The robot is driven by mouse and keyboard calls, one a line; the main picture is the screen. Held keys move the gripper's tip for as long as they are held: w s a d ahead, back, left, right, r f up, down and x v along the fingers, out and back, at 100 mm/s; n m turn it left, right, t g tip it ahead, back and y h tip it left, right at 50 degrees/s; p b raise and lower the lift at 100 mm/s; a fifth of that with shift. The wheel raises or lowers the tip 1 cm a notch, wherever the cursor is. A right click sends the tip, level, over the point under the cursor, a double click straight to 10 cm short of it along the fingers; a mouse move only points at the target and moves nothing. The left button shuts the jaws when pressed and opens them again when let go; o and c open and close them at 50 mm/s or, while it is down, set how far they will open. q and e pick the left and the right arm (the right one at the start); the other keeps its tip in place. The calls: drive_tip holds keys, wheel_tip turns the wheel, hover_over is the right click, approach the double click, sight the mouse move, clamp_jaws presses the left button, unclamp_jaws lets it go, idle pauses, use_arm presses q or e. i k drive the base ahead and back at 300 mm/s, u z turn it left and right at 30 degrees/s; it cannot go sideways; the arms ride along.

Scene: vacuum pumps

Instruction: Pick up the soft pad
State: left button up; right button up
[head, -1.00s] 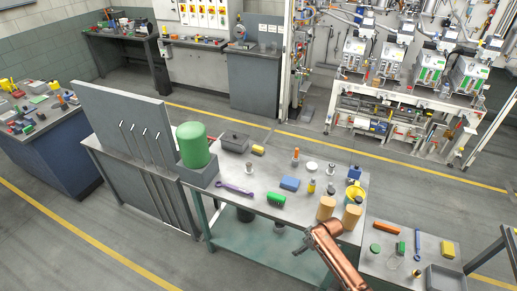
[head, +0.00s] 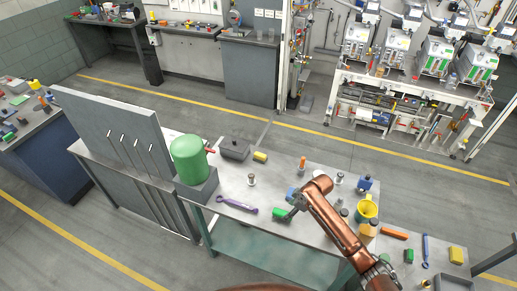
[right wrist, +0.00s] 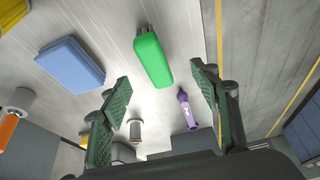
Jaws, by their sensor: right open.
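The soft pad looks to be the blue rectangular block (right wrist: 72,64) at the upper left of the right wrist view. In the head view only a bit of the blue pad (head: 291,191) shows beside my right arm. My right gripper (head: 285,214) is over the front of the table, open and empty. In the right wrist view its open fingers (right wrist: 160,84) frame a green object (right wrist: 153,60), which lies on the tabletop beyond the fingertips. The blue pad is left of the fingers, apart from them. My left gripper is out of view.
The grey table (head: 228,187) also holds a purple wrench (head: 237,205), a green cylinder (head: 188,160), a dark box (head: 235,148), a yellow block (head: 260,157), a yellow cup (head: 367,210) and several small parts.

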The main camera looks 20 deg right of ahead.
sight(260, 157)
drive_tip(key=i, duration=1.3)
